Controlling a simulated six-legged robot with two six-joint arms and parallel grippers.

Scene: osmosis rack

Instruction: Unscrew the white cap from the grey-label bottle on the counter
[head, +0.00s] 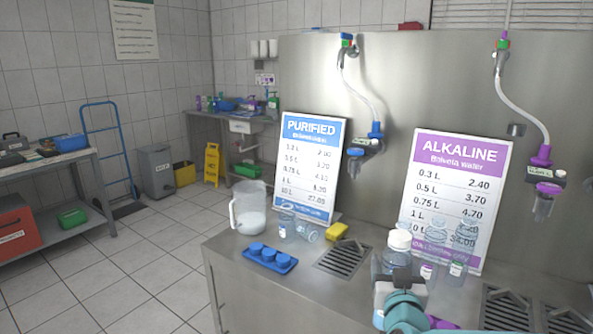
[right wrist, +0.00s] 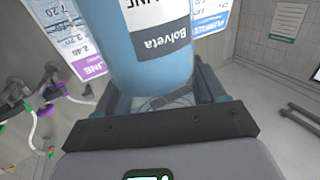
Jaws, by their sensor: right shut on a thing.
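The grey-label bottle (head: 393,262) is upright at the front right of the counter (head: 240,268) in the head view, its white cap (head: 399,239) on its neck. My right gripper (head: 400,281) is shut around the bottle's body, below the cap. In the right wrist view the bottle (right wrist: 140,62) looks blue, with a dark grey label (right wrist: 160,36) reading Bolveta upside down, between the fingers of my right gripper (right wrist: 160,100); the cap is out of that view. Whether the bottle's base touches the counter is hidden. My left gripper is in neither view.
Clear bottles (head: 460,258) stand close behind and right of the held bottle, before the purple ALKALINE sign (head: 452,190). A white jug (head: 249,208), blue tray (head: 268,258), yellow sponge (head: 336,231) and drain grate (head: 343,258) lie to the left. Dispensing hoses hang above.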

